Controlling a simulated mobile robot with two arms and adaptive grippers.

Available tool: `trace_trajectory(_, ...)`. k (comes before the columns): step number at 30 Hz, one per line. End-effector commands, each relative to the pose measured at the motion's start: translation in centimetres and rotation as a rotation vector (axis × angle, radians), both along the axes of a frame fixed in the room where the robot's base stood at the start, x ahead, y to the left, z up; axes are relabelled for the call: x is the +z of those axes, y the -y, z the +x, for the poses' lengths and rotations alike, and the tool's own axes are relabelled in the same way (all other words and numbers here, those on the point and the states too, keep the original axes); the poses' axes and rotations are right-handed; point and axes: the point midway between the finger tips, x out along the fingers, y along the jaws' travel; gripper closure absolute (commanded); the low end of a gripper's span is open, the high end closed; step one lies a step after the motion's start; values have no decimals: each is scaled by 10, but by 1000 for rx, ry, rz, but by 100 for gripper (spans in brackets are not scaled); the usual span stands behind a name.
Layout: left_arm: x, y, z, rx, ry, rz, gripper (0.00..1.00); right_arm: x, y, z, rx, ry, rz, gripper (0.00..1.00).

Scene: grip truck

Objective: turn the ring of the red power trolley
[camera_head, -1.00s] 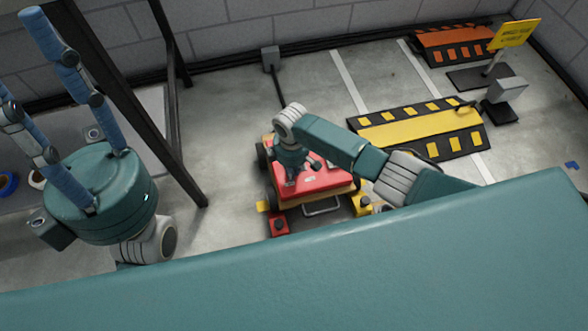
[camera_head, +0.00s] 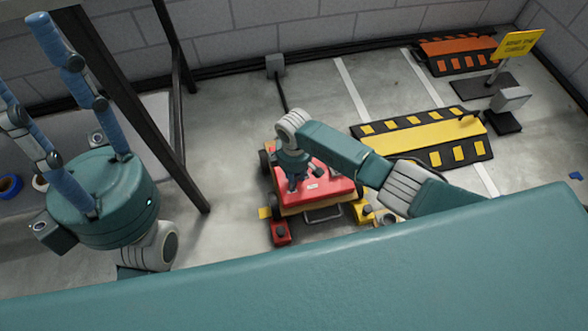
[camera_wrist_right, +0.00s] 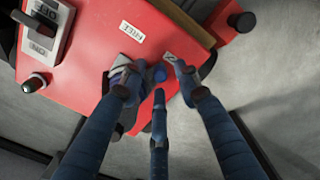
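The red power trolley (camera_head: 328,185) stands on the floor in the middle of the head view. Its red top (camera_wrist_right: 85,60) fills the upper left of the right wrist view. My right gripper (camera_head: 296,178) points down over the trolley's near left part. In the right wrist view my right gripper (camera_wrist_right: 152,78) has its blue fingers spread, tips close to the red top. A small blue knob-like part (camera_wrist_right: 157,73) lies between the fingertips; I cannot make out the ring clearly or tell contact. My left gripper (camera_head: 22,60) is raised at the left, fingers apart and empty.
A grey switch block (camera_wrist_right: 45,28) and a white label (camera_wrist_right: 132,32) are on the red top. A black post (camera_head: 160,110) stands between my left arm and the trolley. A yellow-black ramp (camera_head: 425,135) and a yellow sign (camera_head: 518,43) are to the right.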

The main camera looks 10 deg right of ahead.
Motion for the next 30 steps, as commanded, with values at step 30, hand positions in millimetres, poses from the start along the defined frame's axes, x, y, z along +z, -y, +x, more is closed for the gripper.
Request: trace_trajectory(30,-1,1,0,-1,-4,2,60,112,0,0,1,1,0,68)
